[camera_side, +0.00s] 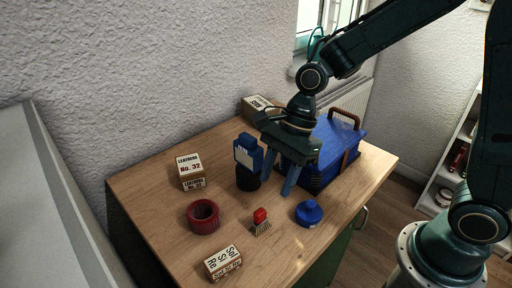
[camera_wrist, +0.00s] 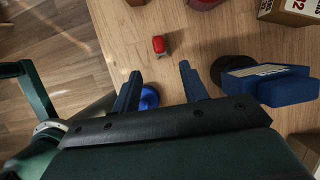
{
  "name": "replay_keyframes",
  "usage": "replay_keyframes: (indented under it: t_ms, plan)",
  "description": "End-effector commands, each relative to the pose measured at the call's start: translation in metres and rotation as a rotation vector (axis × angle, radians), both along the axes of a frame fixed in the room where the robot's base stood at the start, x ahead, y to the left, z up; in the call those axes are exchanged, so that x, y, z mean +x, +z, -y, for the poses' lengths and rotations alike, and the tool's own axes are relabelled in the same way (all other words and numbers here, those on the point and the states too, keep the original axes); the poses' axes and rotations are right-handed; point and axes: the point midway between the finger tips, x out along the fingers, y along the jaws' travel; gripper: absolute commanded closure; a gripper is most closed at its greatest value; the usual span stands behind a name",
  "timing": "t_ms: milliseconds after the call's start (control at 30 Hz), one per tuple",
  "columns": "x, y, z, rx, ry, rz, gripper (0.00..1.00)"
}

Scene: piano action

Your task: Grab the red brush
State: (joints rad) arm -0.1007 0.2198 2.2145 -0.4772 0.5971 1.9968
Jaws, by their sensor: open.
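The red brush (camera_side: 261,221) stands on the wooden table near its front middle, with a red top and pale bristles below. It also shows in the wrist view (camera_wrist: 159,45), beyond the fingertips at the upper middle. My gripper (camera_side: 277,184) is open and empty, above the table and behind the brush in the side view. In the wrist view, its two blue fingers (camera_wrist: 160,72) are spread apart, with the brush ahead of the gap between them and not touching them.
A blue round object (camera_side: 309,213) sits right of the brush, a dark red ring (camera_side: 203,216) left. A blue bottle-like object (camera_side: 248,152) by a black cylinder (camera_side: 247,181) and a blue toolbox (camera_side: 338,143) stand behind. Small boxes (camera_side: 190,170) (camera_side: 223,263) lie left and in front.

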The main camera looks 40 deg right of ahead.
Motion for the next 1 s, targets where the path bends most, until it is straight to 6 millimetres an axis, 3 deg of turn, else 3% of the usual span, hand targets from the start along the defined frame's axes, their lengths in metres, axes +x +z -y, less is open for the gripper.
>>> replay_keyframes:
  t_ms: [300,767,1000]
  plan:
    - [0.000,-0.039,-0.016,0.000,0.001,-0.003,0.56]
    - [0.000,-0.049,-0.020,-0.001,0.001,-0.001,0.56]
    - [0.001,-0.068,-0.026,-0.001,0.001,-0.003,0.56]
